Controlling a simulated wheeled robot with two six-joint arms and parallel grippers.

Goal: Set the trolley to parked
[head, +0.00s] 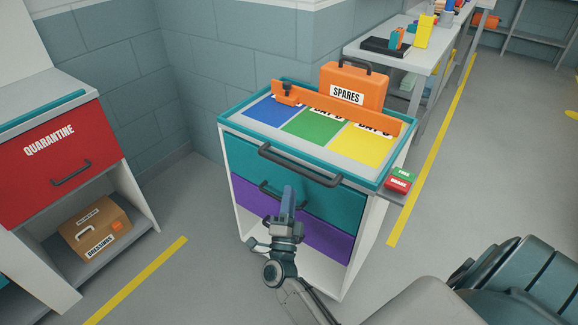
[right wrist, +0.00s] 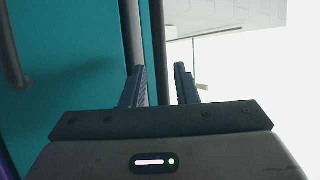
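The trolley (head: 229,180) stands in the middle of the head view, with a white body, teal and purple drawers and dark bar handles. A dark handle bar (head: 300,168) runs along its upper front. A small block with a green part marked FREE and a red part (head: 398,184) is at its right front corner; I cannot tell which part is pressed. My right gripper (head: 288,190) is in front of the teal drawers, below the handle bar. In the right wrist view its fingers (right wrist: 160,85) are apart, with a dark bar (right wrist: 158,50) showing between them. My left gripper is out of view.
An orange SPARES case (head: 355,85) and an orange bar (head: 340,107) are on the trolley's top. A red QUARANTINE cabinet (head: 70,175) stands left, with a cardboard box (head: 95,230) below. A bench (head: 400,65) is behind. Yellow floor lines (head: 432,150) flank the trolley.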

